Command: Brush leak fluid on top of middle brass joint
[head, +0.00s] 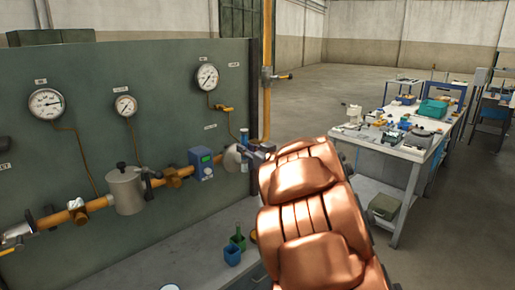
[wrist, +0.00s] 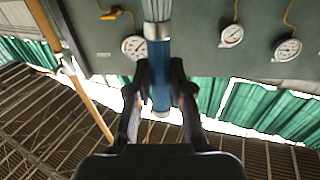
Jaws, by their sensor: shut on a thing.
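My gripper (head: 258,150) is at the right end of the pipe run in the head view, in front of the green panel. In the wrist view its two fingers (wrist: 160,88) are shut on the blue handle of a brush (wrist: 161,98). The brush has a silver ferrule and pale bristles that run out of the top of the picture. Its blue handle also shows upright in the head view (head: 244,136). A brass joint (head: 175,178) sits on the pipe between a grey canister and a blue device, left of my gripper. Another brass joint (head: 77,207) is farther left. The bristle tip is hidden.
The pipe carries the grey canister (head: 125,190) and blue device (head: 201,163). Gauges (head: 46,103) hang above on the panel (head: 170,90). A cluttered table (head: 400,150) is at right.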

